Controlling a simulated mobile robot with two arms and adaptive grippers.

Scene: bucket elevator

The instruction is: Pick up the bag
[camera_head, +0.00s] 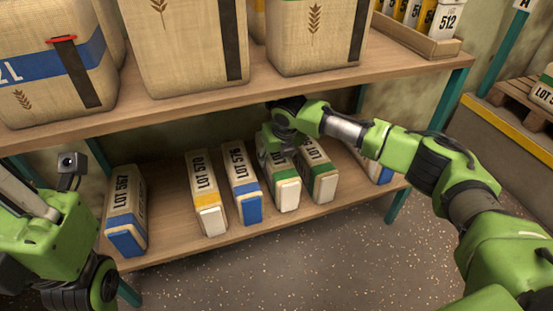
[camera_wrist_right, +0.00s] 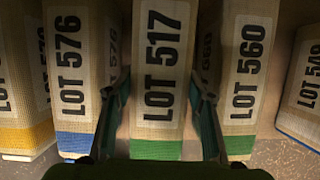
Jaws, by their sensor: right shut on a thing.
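The bag marked LOT 517 (camera_wrist_right: 158,110) is beige with a white label and a green lower end. In the head view it (camera_head: 284,180) lies on the lower shelf (camera_head: 170,250), its far end covered by my right gripper (camera_head: 273,150). In the right wrist view the two dark fingers of the right gripper (camera_wrist_right: 160,85) are on either side of this bag, shut on it. The bag still appears level with its neighbours. My left arm shows at the left of the head view, but its fingers are out of sight.
Bag LOT 576 (camera_head: 241,175) with a blue end stands close on the left, and bag LOT 560 (camera_head: 320,165) with a green end on the right. The upper shelf (camera_head: 210,95) with big sacks hangs above.

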